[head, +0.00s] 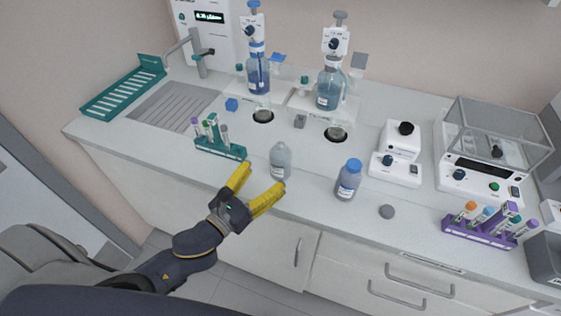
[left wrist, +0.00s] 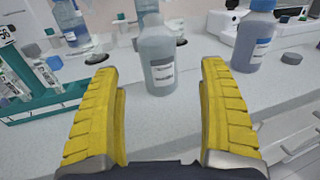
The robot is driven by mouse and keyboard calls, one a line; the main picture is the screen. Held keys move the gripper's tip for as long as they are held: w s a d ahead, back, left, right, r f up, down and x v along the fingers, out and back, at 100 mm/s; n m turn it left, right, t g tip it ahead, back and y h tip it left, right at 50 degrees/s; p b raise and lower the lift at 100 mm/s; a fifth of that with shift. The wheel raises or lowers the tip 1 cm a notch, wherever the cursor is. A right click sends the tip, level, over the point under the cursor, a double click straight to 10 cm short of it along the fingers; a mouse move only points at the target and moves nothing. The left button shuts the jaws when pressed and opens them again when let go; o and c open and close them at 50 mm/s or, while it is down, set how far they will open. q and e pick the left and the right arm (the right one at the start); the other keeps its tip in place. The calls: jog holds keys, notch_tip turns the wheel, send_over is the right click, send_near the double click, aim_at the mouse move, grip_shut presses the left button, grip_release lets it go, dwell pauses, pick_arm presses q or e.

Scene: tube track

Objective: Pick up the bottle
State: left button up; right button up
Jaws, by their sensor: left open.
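A clear, uncapped bottle (head: 281,162) with a white label stands upright near the front edge of the bench. It also shows in the left wrist view (left wrist: 158,62), beyond the fingertips and roughly centred between them. A second bottle (head: 348,180) with a blue cap and bluish contents stands to its right, and it shows at the right in the left wrist view (left wrist: 253,38). My left gripper (head: 262,182), with yellow fingers, is open and empty, just in front of the clear bottle. My right gripper is not in view.
A green tube rack (head: 220,149) stands left of the clear bottle, and a purple rack (head: 478,232) at the right. A grey cap (head: 387,211) lies right of the blue-capped bottle. Two dispenser stations (head: 258,75) stand behind. The bench front edge (head: 330,222) is close.

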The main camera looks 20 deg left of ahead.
aim_at(274, 165)
pick_arm(q)
jog(key=shift+x, duration=4.2)
jog(key=shift+a, duration=0.15)
jog(key=c, duration=1.3)
jog(key=shift+c, duration=0.2)
